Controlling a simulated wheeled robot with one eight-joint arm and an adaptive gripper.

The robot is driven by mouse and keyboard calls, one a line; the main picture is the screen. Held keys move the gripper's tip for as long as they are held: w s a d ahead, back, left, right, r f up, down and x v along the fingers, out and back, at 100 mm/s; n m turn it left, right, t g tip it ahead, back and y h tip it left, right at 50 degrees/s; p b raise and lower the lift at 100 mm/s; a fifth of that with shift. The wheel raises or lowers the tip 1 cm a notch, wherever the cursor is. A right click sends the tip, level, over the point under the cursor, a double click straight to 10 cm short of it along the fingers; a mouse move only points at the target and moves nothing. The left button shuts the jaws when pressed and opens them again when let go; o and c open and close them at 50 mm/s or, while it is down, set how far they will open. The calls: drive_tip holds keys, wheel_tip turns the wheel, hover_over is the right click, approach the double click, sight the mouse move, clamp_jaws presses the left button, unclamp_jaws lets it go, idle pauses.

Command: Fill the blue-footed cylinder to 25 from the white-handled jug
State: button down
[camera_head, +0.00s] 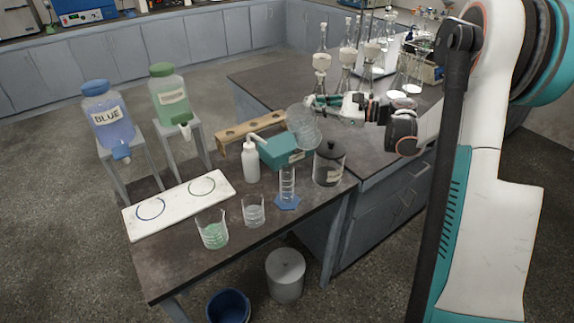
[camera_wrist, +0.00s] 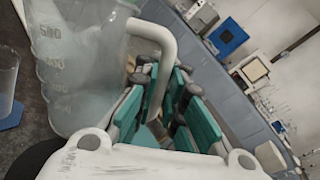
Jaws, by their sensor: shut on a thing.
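The clear jug (camera_head: 304,130) is held in the air, tilted, above and behind the blue-footed cylinder. In the wrist view the jug (camera_wrist: 75,65) shows printed graduations, and its white handle (camera_wrist: 162,50) runs between the teal finger pads. My gripper (camera_wrist: 160,115) is shut on that handle; in the head view my gripper (camera_head: 322,103) is to the right of the jug. The clear cylinder (camera_head: 287,182) stands upright on its blue foot (camera_head: 287,202) near the table's front edge. Its level is too small to read. The cylinder also shows at the left edge of the wrist view (camera_wrist: 7,80).
A white wash bottle (camera_head: 250,162), teal box (camera_head: 283,150) and dark lidded jar (camera_head: 328,165) crowd the cylinder. Beakers with green (camera_head: 212,232) and clear contents (camera_head: 254,212) stand left. Blue (camera_head: 108,122) and green-capped (camera_head: 170,98) dispensers stand on stools; flasks (camera_head: 372,55) fill the back bench.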

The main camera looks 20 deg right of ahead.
drive_tip(key=shift+s+a+r, duration=0.1)
drive_tip(key=shift+s+a, duration=0.05)
drive_tip(key=shift+s+a+r+n+p, duration=0.2)
drive_tip(key=shift+s+a+n+p, duration=0.2)
drive_tip(key=shift+n, duration=0.2)
drive_tip(key=shift+s+a+r+n+p, duration=0.15)
drive_tip(key=shift+s+a+n+p, duration=0.1)
drive_tip(key=shift+a+n, duration=0.25)
idle(4.6)
drive_tip(key=shift+d, duration=0.15)
